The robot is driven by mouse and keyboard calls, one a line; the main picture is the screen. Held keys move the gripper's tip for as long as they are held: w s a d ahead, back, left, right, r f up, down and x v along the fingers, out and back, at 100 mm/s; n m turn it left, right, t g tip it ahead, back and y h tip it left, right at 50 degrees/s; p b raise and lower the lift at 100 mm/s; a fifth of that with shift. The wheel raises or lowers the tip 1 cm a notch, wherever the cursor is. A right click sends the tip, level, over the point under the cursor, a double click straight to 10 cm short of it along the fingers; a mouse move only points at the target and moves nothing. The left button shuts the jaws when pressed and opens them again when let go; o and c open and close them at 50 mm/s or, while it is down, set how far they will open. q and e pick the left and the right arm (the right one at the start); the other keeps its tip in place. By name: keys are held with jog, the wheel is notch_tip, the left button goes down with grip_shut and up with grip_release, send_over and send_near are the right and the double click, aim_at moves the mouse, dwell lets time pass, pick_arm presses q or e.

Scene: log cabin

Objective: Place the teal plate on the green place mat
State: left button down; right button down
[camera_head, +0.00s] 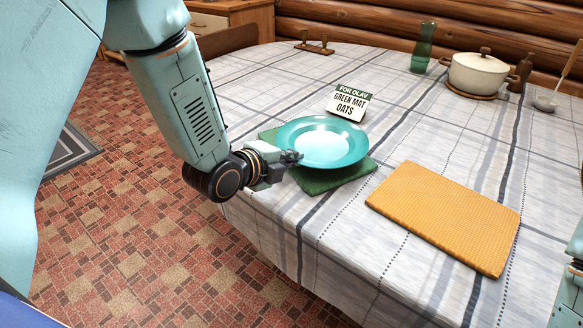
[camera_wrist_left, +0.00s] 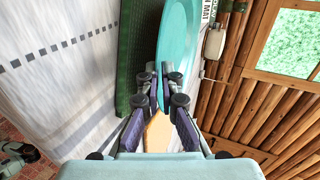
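The teal plate (camera_head: 322,142) is right side up over the green place mat (camera_head: 335,180), whose near and left parts show past the rim. My left gripper (camera_head: 291,157) is at the plate's near left rim. In the left wrist view its fingers (camera_wrist_left: 156,88) are closed on the rim of the plate (camera_wrist_left: 178,45), with the green mat (camera_wrist_left: 134,50) beside it. I cannot tell whether the plate's underside touches the mat. My right gripper is out of view.
A card reading "FOR OLAV, GREEN MAT, OATS" (camera_head: 349,103) stands behind the plate. An orange mat (camera_head: 445,215) lies bare to the right. A lidded pot (camera_head: 478,75) and a green glass vase (camera_head: 422,48) stand farther back. The tablecloth (camera_head: 400,135) between is clear.

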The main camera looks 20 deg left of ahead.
pick_arm(q)
jog(key=shift+w+d+f, duration=0.15)
jog(key=shift+w+f, duration=0.05)
jog(key=shift+f, duration=0.75)
jog(key=shift+a, duration=0.2)
jog(key=shift+s+a, duration=0.1)
jog(key=shift+s, duration=0.05)
jog(key=c, duration=2)
grip_release()
jog(key=shift+d+f, duration=0.1)
jog(key=shift+d, duration=0.15)
jog(key=shift+o, duration=1)
jog(key=shift+a+f, duration=0.1)
jog(key=shift+a, duration=0.1)
